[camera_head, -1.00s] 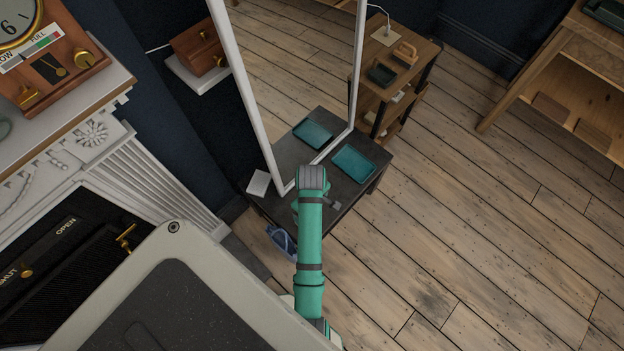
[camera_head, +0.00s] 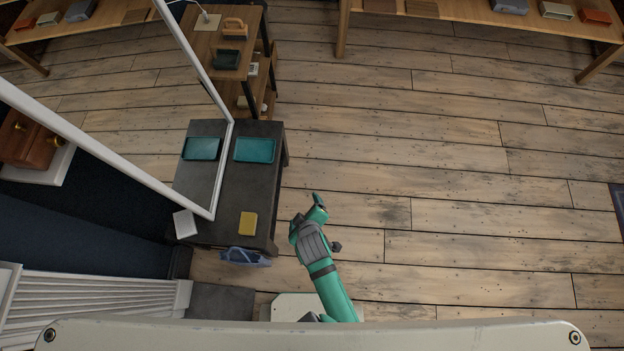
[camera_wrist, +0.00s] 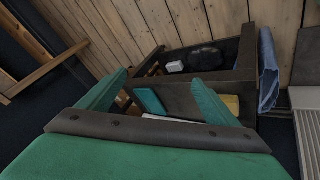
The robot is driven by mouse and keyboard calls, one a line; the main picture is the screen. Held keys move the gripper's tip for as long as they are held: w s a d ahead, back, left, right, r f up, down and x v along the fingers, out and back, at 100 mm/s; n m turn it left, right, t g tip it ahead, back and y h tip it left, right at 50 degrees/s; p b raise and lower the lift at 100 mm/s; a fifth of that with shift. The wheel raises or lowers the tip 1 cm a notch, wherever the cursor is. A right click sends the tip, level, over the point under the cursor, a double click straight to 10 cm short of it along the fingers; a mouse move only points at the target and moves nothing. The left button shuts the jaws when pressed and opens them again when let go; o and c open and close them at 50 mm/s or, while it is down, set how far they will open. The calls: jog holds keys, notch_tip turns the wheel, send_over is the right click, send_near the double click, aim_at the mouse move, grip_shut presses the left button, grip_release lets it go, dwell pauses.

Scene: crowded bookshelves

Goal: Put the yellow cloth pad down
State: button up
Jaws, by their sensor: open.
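The yellow cloth pad (camera_head: 248,223) lies flat on the near end of a low dark table (camera_head: 232,205), beside the mirror's foot. In the wrist view part of the yellow pad (camera_wrist: 232,104) shows behind the right finger. My gripper (camera_wrist: 158,92) is open, with its two green fingers apart and nothing between them. In the head view my arm is to the right of the table, over bare floor, apart from the pad.
A teal tray (camera_head: 254,150) lies on the table's far end. A tall white-framed mirror (camera_head: 218,165) stands along its left side, with a white block (camera_head: 185,224) nearby. Blue cloth (camera_head: 244,257) hangs at the near edge. The floor to the right is clear.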

jog(key=s+d+r+m+t, duration=0.1)
jog(key=s+r+m+t, duration=0.3)
jog(key=s+r, duration=0.4)
jog(key=s+d+r+m+t+h, duration=0.1)
jog(key=s+r+m+t, duration=0.3)
jog(key=r, duration=1.3)
jog(key=s+m, duration=0.2)
jog(key=s, duration=0.1)
jog(key=shift+s+d+m, duration=0.25)
jog(key=shift+s+m, duration=0.15)
